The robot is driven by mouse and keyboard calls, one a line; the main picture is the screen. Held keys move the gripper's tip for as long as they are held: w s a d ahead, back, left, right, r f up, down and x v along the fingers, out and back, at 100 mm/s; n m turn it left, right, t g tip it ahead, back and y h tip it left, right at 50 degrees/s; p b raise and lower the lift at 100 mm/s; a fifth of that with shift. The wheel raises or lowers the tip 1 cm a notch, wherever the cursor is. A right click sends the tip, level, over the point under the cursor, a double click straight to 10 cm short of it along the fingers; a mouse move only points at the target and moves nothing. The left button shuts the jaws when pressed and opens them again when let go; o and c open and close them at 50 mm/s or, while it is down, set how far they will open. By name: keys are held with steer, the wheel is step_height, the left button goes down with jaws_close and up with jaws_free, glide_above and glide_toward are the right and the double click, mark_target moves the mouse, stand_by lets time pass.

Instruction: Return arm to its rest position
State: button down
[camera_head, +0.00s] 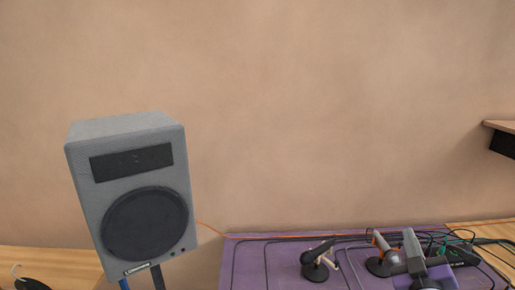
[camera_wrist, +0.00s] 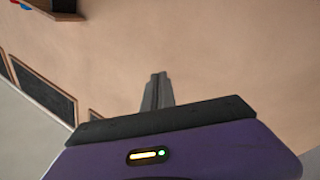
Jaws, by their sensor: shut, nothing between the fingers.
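In the wrist view, my gripper (camera_wrist: 158,76) has its two grey fingers together, with nothing between them. The fingers point toward a plain tan wall, and no object is close to their tips. The purple wrist body with a black band fills the bottom of that view. In the head view, a grey bar and a purple block at the bottom right may be part of my arm, but I cannot tell for sure.
A grey loudspeaker (camera_head: 130,195) stands at the left. A purple surface (camera_head: 265,265) at the lower right carries a small black device with a handle (camera_head: 318,260), other gear and cables. A dark-edged shelf (camera_head: 502,139) juts in at the right. The wall (camera_head: 300,110) is bare.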

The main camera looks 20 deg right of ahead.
steer(key=s+a+f+n+t+y+b, duration=0.1)
steer(key=s+a+f+y, duration=0.1)
steer(key=s+a+y, duration=0.3)
steer(key=s+a+f+n+t+y, duration=0.1)
steer(key=s+a+f, duration=0.2)
steer(key=a, duration=0.4)
steer(key=s+a+f+n+t+y+b, duration=0.1)
steer(key=s+a+f+y, duration=0.2)
steer(key=a, duration=0.4)
steer(key=s+a+f+m+g, duration=0.1)
steer(key=s+a+f, duration=0.1)
steer(key=s, duration=0.5)
steer(key=s+a+f+m+g+y+b, duration=0.1)
steer(key=s+a+f, duration=0.2)
steer(key=s+a, duration=0.2)
steer(key=s+a+f+m+g, duration=0.1)
steer(key=s+a+f+g, duration=0.1)
steer(key=s, duration=0.8)
steer(key=shift+s+a+f+y+b, duration=0.15)
steer(key=shift+a+f+y+b, duration=0.2)
steer(key=shift+a, duration=0.5)
